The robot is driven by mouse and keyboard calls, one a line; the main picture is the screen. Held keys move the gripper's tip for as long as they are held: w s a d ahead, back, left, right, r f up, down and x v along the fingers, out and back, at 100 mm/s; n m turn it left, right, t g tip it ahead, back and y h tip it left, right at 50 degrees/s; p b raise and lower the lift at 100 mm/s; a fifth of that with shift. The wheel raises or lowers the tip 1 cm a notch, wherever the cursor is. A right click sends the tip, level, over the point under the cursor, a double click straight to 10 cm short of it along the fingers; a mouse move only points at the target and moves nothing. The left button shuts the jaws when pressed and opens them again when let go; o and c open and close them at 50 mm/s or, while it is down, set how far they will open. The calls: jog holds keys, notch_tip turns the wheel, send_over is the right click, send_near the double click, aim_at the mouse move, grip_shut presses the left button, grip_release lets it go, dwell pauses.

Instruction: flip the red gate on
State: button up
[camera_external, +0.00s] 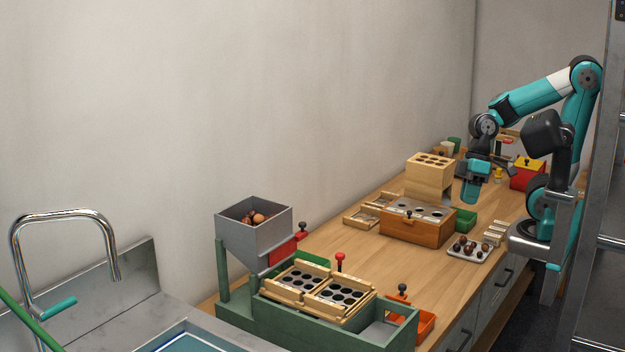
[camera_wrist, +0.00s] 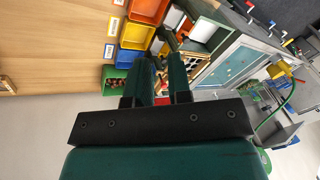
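The red gate (camera_external: 283,252) sits on the sloped outlet under the grey hopper (camera_external: 255,234), with a dark round knob at its upper right end. Chestnuts (camera_external: 258,218) lie in the hopper. My gripper (camera_external: 472,190) is far to the right of the gate, above the back of the counter and beside the wooden block with holes. In the wrist view my gripper (camera_wrist: 161,75) shows two dark green fingers with a gap between them, and nothing is seen held. I cannot make out the gate clearly in the wrist view.
Wooden trays with dark round holes (camera_external: 318,289) lie on the green stand (camera_external: 290,322) below the hopper. A red-knobbed lever (camera_external: 340,261) stands beside them. Coloured bins show in the wrist view (camera_wrist: 136,36).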

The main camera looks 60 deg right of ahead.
aim_at(299, 233)
jog(key=w+a+r, duration=0.1)
jog(key=w, duration=0.4)
jog(key=w+a+r+t+h+p, duration=0.1)
jog(key=w, duration=0.3)
jog(key=w+a+r+h+p, duration=0.1)
jog(key=w, duration=0.4)
jog(key=shift+w+a+r+t, duration=0.3)
jog(key=shift+w+a+t, duration=0.05)
jog(key=shift+t, duration=0.05)
grip_shut()
jog(key=w+a+r+t+h+p, duration=0.1)
jog(key=w+a+t+h+p, duration=0.1)
jog(key=w+a, duration=0.7)
jog(key=w+a+f+m+t+h+p, duration=0.1)
jog(key=w+a+f, duration=0.1)
jog(key=a, duration=0.5)
jog(key=w+a+f+m+t+h+p, duration=0.1)
jog(key=w+a+f+p, duration=0.1)
jog(key=a, duration=0.6)
jog(key=shift+w+f+m+h+p, duration=0.3)
jog(key=shift+w+f+h, duration=0.1)
jog(key=shift+w, duration=0.4)
jog(key=shift+d, duration=0.1)
